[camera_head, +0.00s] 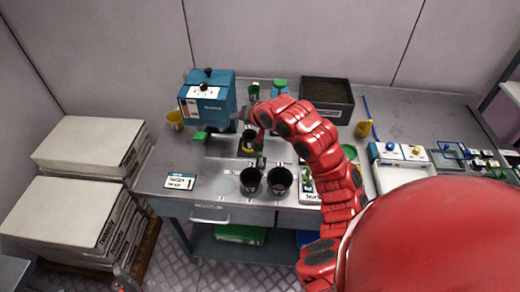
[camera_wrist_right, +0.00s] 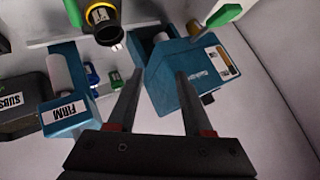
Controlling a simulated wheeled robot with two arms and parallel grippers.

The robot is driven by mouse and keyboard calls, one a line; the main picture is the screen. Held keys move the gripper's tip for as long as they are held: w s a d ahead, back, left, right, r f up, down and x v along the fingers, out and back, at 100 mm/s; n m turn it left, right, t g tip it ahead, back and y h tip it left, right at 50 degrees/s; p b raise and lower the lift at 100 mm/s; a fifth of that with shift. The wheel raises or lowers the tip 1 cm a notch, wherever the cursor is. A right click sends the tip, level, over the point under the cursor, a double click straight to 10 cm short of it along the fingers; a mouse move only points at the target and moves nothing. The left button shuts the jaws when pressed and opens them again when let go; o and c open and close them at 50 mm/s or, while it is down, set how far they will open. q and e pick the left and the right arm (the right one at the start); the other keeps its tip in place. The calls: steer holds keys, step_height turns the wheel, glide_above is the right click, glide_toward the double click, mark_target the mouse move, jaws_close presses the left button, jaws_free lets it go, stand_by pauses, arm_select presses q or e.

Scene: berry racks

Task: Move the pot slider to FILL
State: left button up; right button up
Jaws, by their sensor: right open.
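The blue machine (camera_head: 208,98) stands at the back left of the bench; it also shows in the right wrist view (camera_wrist_right: 190,70). A black pot in a yellow ring (camera_head: 247,143) sits right of it and shows in the wrist view (camera_wrist_right: 106,24). This looks like the pot slider; I cannot read a FILL mark or tell its position. My right gripper (camera_head: 243,116) is beside the machine, above the pot. Its fingers are apart and empty (camera_wrist_right: 156,85). The arm hides part of the bench. A small grey and red part (camera_head: 122,278) at the lower left may be my left gripper.
Two black pots (camera_head: 265,182) stand near the front edge. A blue block labelled FIRM (camera_wrist_right: 68,95) is in the wrist view. A soil tray (camera_head: 328,97) is behind my arm. A yellow cup (camera_head: 175,119) stands left; white boxes (camera_head: 85,145) are stacked beside the bench.

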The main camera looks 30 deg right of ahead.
steer(key=s+d+m+g+h, duration=0.15)
steer(key=s+d+g, duration=0.3)
steer(key=s, duration=0.45)
steer(key=shift+n+g+h, duration=0.25)
steer(key=p+x, duration=0.3)
steer(key=x, duration=1.2)
steer(key=shift+a+f+p, duration=0.15)
steer(key=shift+f+p, duration=0.2)
steer(key=shift+f, duration=0.1)
steer(key=shift+x, duration=0.9)
steer(key=shift+s, duration=0.1)
steer(key=shift+c, duration=0.2)
jaws_close()
